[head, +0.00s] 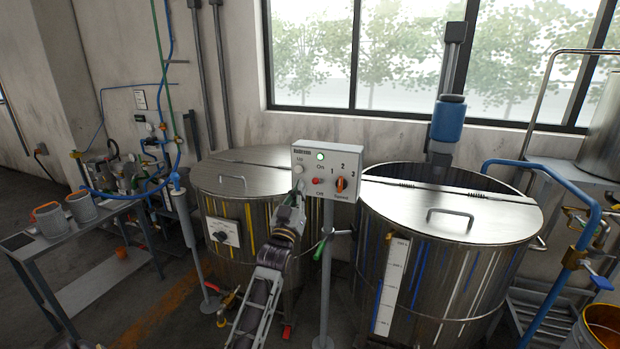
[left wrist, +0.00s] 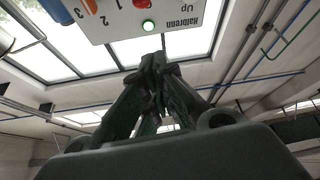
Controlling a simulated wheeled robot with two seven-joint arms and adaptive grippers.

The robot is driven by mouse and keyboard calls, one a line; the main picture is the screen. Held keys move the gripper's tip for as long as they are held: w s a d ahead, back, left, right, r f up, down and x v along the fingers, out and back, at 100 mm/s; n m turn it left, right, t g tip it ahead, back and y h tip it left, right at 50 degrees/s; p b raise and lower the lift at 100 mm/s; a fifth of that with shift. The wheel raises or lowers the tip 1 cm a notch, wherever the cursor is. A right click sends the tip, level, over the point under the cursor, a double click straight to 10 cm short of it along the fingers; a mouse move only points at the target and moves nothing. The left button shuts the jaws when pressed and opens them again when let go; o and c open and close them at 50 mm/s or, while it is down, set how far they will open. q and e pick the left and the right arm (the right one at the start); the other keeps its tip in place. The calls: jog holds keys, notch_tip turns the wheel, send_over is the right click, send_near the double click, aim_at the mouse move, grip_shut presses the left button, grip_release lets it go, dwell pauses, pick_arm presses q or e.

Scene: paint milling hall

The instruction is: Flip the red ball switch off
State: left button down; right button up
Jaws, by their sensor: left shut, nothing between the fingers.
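A pale grey control box (head: 327,160) stands on a post between two steel vats. On its face, the red ball switch (head: 316,181) sits below a lit green lamp (head: 320,156) and left of an orange selector knob (head: 341,184). The box shows upside down in the left wrist view, with the red ball (left wrist: 145,3) cut off at the top edge. My left gripper (head: 299,188) is shut and empty, just left of and slightly below the red ball in the head view. I cannot tell whether it touches the box. My right gripper is out of view.
Lidded steel vats stand left (head: 215,185) and right (head: 450,205) of the box. A blue pipe (head: 560,165) rises at the right. A grey bench (head: 60,245) with orange-handled pots is at the left.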

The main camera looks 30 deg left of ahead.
pick_arm(q)
jog(key=shift+d, duration=0.1)
dwell(0.3)
jog(key=shift+w, duration=0.1)
notch_tip(320, 180, up, 5)
jog(key=p, duration=0.3)
send_over(317, 181)
jog(key=s+a, duration=0.1)
jog(key=s, duration=0.2)
jog(key=shift+w+d+f, duration=0.1)
jog(key=shift+f, duration=1)
jog(key=shift+w+f, duration=0.1)
jog(key=shift+f, duration=0.95)
jog(key=shift+s+f+b, duration=0.1)
jog(key=shift+f+b, duration=0.1)
jog(key=shift+b, duration=0.5)
